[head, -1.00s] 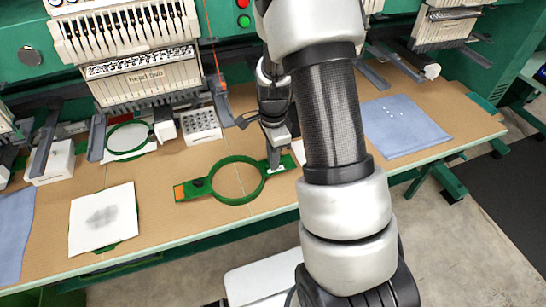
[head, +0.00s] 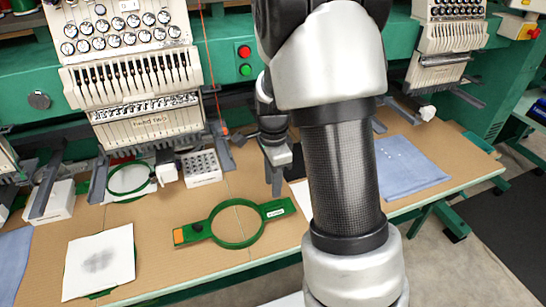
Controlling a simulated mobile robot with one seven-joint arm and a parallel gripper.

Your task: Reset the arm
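My gripper (head: 276,193) hangs pointing down over the table, partly behind my forearm. Its fingers look dark and narrow, and I cannot tell whether they are open or shut. Nothing shows hanging from it. A green embroidery hoop (head: 218,243) with a flat bar at each side lies on the table in front of the gripper. The hoop's right bar, with a white label, lies just below the fingertips in the picture and seems apart from them. My arm fills the right middle of the head view and hides part of the table behind it.
Embroidery machines (head: 150,110) stand along the back of the brown table (head: 160,225). A white cloth with a grey patch (head: 98,262) lies at the left, and folded blue cloth (head: 408,172) at the right. A white perforated block (head: 201,168) stands behind the hoop.

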